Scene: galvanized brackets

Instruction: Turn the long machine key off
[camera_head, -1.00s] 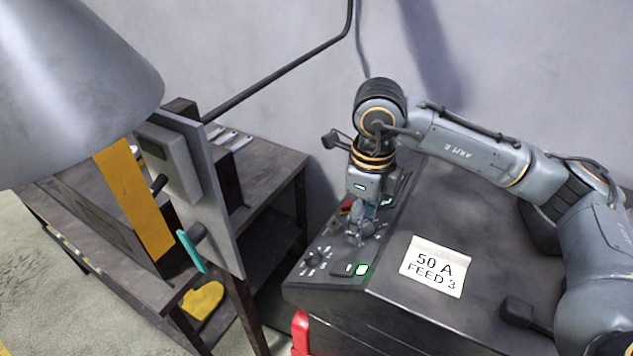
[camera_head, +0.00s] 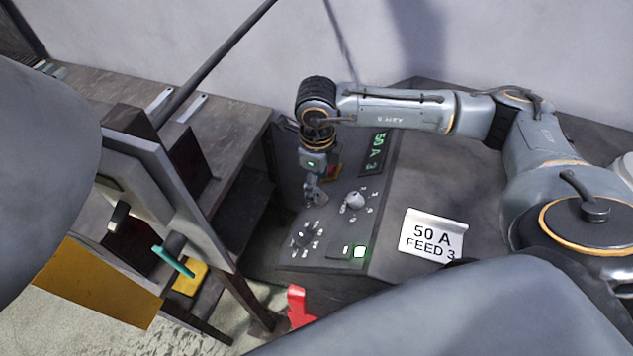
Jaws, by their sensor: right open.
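The control panel (camera_head: 330,262) is on the sloped front of a dark machine. It carries a grey knob (camera_head: 355,201) with marks around it, a smaller dark dial (camera_head: 306,236), and a small dark switch (camera_head: 345,250) beside a lit, green-edged white square (camera_head: 359,252). I cannot tell which part is the long machine key. My right gripper (camera_head: 315,197) is open, pointing down over the panel's left part, above the dial and left of the grey knob. It appears empty; its fingertips are small and contact is unclear. My left gripper is out of view.
A green-lit display (camera_head: 374,153) reads 50 A 3. A card (camera_head: 433,236) reading 50 A FEED 3 lies on the machine top. At left, an upright board (camera_head: 190,205) with a teal bar (camera_head: 173,261) stands by a dark bench (camera_head: 225,135). A red object (camera_head: 299,306) is below the panel.

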